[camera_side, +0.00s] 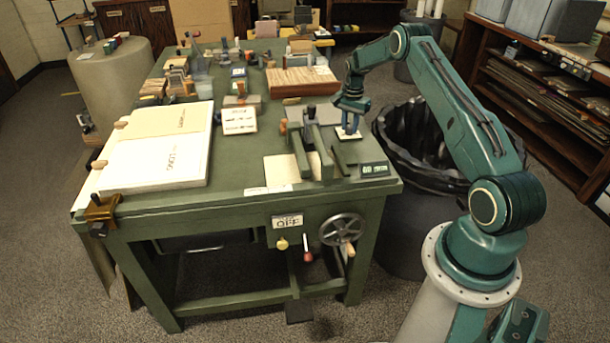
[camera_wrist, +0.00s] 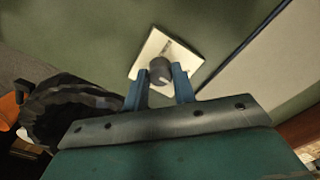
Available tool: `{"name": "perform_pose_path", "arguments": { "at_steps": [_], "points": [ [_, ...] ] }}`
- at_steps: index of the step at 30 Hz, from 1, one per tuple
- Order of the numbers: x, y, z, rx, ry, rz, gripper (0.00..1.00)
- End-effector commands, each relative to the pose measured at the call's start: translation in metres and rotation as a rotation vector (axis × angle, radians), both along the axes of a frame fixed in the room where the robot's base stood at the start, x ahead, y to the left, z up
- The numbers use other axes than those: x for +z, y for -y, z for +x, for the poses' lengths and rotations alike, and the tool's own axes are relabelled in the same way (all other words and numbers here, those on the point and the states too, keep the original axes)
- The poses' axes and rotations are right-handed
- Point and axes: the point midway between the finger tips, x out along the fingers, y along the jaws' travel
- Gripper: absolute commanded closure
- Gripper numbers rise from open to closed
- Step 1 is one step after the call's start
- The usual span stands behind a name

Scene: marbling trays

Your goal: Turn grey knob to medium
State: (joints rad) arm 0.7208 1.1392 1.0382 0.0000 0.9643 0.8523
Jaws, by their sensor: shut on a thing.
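The grey knob (camera_wrist: 160,70) sits on a small white square plate (camera_wrist: 168,48) on the green table. My gripper (camera_wrist: 161,76) has its two blue fingers on either side of the knob and is shut on it. In the side view my gripper (camera_side: 349,130) points down over the white plate (camera_side: 348,136) near the table's right edge, and the knob is hidden between the fingers. Dark marks show on the plate in the wrist view, but they are too blurred to read.
A black-lined bin (camera_side: 420,145) stands beside the table's right edge. Large white boards (camera_side: 160,155) lie on the table's left. Tools and blocks crowd the back.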

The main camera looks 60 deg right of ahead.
Motion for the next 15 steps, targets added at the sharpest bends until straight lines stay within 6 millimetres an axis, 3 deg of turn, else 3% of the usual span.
{"name": "perform_pose_path", "arguments": {
  "at_steps": [7, 8, 10, 11, 15],
  "points": [
    [0.0008, -0.0001, 0.0002, 0.002, 0.0, 0.0, 0.96],
    [0.0008, -0.0001, 0.0002, 0.002, 0.0, 0.0, 0.7],
    [0.0007, -0.0001, 0.0002, 0.002, 0.0, 0.0, 0.56],
    [0.0006, -0.0001, 0.0002, 0.002, 0.0, 0.0, 0.52],
    [0.0004, -0.0001, 0.0002, 0.002, 0.0, 0.0, 0.52]
  ]
}}
